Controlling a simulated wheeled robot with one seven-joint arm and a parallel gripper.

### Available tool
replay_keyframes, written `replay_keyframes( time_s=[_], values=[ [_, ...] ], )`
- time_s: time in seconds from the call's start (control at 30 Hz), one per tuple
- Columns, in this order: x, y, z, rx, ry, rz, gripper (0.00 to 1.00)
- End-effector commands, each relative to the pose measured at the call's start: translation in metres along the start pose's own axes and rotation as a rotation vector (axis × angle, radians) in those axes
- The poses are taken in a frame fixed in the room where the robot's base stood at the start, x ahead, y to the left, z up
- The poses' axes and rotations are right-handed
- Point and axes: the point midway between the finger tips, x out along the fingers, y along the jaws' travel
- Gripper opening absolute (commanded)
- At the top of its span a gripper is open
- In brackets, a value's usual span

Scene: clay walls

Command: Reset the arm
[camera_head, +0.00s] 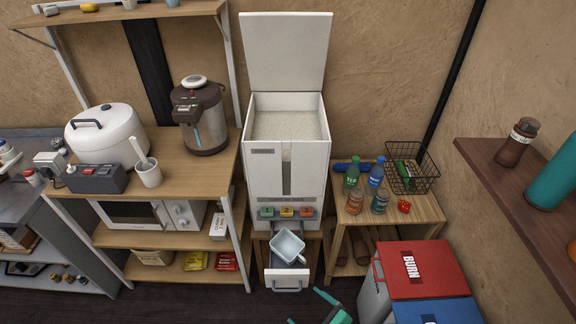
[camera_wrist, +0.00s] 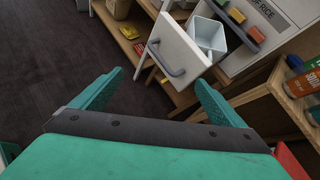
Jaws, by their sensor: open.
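My gripper (camera_wrist: 158,84) shows in the wrist view with its two teal fingers spread wide and nothing between them. In the head view, part of my gripper (camera_head: 318,306) shows at the bottom edge, low in front of the white rice dispenser (camera_head: 262,186). The dispenser's lid (camera_head: 286,50) stands raised, and pale grain fills its top bin. Its bottom drawer (camera_head: 286,284) is pulled out, with a pale square cup (camera_head: 288,246) in it. In the wrist view, the drawer front (camera_wrist: 180,46) and the cup (camera_wrist: 208,36) lie just beyond my fingers, apart from them.
A wooden shelf (camera_head: 196,178) with a rice cooker, a kettle and a microwave stands left. A small table (camera_head: 434,212) with bottles and a wire basket stands right. Red-lidded (camera_head: 418,268) and blue-lidded bins stand at lower right. Dark floor (camera_wrist: 60,50) is open to the left.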

Motion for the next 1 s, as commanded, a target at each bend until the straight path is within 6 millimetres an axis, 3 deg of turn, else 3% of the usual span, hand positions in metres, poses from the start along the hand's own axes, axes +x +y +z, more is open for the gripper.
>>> replay_keyframes(
  time_s=[0.27, 0.4, 0.53, 0.77, 1.0],
  values=[
    [-0.017, 0.059, -0.036, -0.346, 0.205, -0.071, 0.93],
    [-0.044, 0.087, -0.046, -0.617, 0.337, -0.105, 0.93],
    [-0.073, 0.108, -0.044, -0.886, 0.445, -0.122, 0.93],
    [-0.132, 0.136, -0.009, -1.392, 0.600, -0.141, 0.93],
    [-0.197, 0.154, 0.061, -1.929, 0.729, -0.178, 0.93]
  ],
)
